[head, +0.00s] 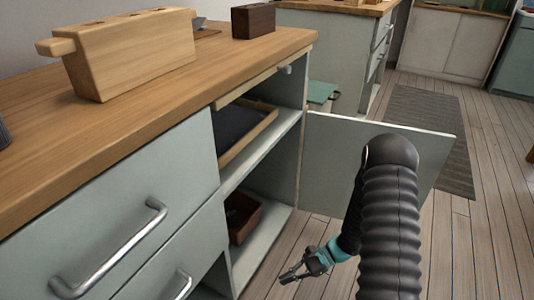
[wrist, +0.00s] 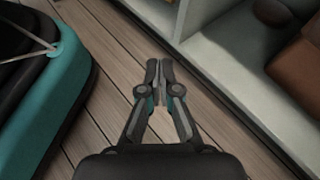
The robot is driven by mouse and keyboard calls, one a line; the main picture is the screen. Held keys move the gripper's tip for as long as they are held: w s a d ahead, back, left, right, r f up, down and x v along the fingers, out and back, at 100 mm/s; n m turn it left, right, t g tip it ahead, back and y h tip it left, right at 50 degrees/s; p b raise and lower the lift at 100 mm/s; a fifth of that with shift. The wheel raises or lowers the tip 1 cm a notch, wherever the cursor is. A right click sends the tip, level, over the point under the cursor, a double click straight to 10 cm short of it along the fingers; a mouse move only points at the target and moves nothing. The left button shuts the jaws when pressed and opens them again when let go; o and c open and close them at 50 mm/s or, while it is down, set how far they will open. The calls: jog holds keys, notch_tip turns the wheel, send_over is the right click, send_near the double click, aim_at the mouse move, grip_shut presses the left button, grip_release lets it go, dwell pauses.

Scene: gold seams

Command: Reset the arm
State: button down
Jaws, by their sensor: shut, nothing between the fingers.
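My gripper (head: 291,274) is low over the wooden floor, in front of the open cabinet, at the end of my dark arm in the head view. In the wrist view my gripper (wrist: 160,68) points toward the cabinet base with its fingers together. It is shut and holds nothing. The floor shows beneath it.
The open cabinet door (head: 340,168) stands out behind my arm. A brown box (head: 242,217) sits on the lower shelf and a tray (head: 250,138) above it. A wooden block (head: 130,53) stands on the counter. Free floor (head: 488,230) lies to the right.

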jog(key=s+d+r+n+t+h+p, duration=0.2)
jog(key=s+d+r+n+t+h, duration=0.1)
jog(key=r, duration=1.2)
jog(key=s+d+r+n+t+h+p, duration=0.3)
jog(key=s+r+n+h, duration=0.2)
jog(key=r, duration=1)
jog(key=s+d+r+n+t+h+p, duration=0.2)
jog(key=s+d+r+n+t+h, duration=0.1)
jog(key=r, duration=1.3)
jog(key=s+n+h, duration=0.1)
jog(key=s+n, duration=0.1)
jog(key=shift+s+d+t+h, duration=0.25)
jog(key=shift+s+t+h, duration=0.05)
jog(key=shift+s, duration=0.05)
jog(key=shift+s+r, duration=0.1)
